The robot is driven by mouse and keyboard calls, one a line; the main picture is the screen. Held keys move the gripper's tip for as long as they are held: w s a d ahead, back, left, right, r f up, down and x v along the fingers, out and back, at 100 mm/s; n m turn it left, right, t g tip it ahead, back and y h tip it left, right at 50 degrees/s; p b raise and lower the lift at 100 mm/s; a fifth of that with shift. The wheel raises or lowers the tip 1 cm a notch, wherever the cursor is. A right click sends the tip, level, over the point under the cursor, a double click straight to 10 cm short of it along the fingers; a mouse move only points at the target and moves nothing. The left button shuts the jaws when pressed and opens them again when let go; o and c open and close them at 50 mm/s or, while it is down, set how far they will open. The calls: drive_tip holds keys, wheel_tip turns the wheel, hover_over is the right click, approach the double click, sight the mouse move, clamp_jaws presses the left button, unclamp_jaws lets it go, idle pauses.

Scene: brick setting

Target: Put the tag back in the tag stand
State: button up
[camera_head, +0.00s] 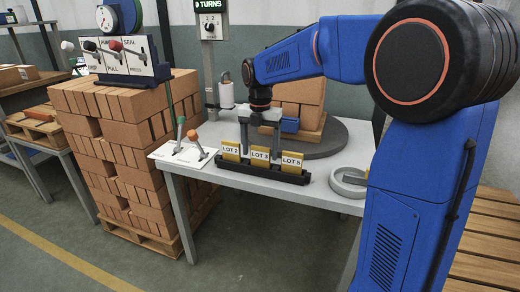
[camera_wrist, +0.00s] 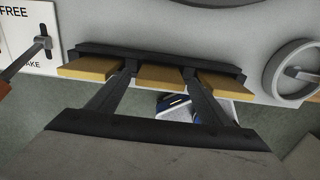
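The black tag stand (camera_head: 297,178) sits on the front edge of the grey table. Three yellow-backed tags with white labels stand in it: LOT 2 (camera_head: 231,152) at left, LOT 3 (camera_head: 260,155) in the middle, LOT 5 (camera_head: 292,161) at right. My gripper (camera_head: 259,151) points down over the stand. Its fingers are spread wide, one on each side of the LOT 3 tag. In the wrist view my gripper (camera_wrist: 160,70) straddles the middle tag (camera_wrist: 159,76); I cannot tell whether the fingers touch its edges. The stand (camera_wrist: 110,50) runs behind the tags there.
A lever panel (camera_head: 184,153) with green and orange handles is left of the stand. A round grey dish-like part (camera_head: 348,181) lies to the right. Bricks (camera_head: 298,100) stand on a dark turntable (camera_head: 325,143) behind. A tall brick stack (camera_head: 125,140) stands left of the table.

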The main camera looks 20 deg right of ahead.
wheel_tip(320, 180, up, 12)
drive_tip(key=shift+r, duration=0.15)
idle(0.5)
drive_tip(key=s+d+f+m+t, duration=0.1)
drive_tip(key=s+d+f+m, duration=0.1)
drive_tip(key=s+m, duration=0.6)
drive_tip(key=s+d+f+m+t, duration=0.1)
drive_tip(key=s+d+f+m, duration=0.15)
drive_tip(key=s+m, duration=0.45)
drive_tip(key=s+d+f+m+t, duration=0.1)
drive_tip(key=s+f+m, duration=0.5)
drive_tip(key=s, duration=0.3)
drive_tip(key=s+d+f+m+t, duration=0.1)
drive_tip(key=s+f+m, duration=0.5)
drive_tip(key=s, duration=0.3)
drive_tip(key=shift+s+d+m+t, duration=0.25)
drive_tip(key=shift+m+t, duration=0.15)
drive_tip(key=shift+m, duration=0.5)
drive_tip(key=shift+c, duration=0.6)
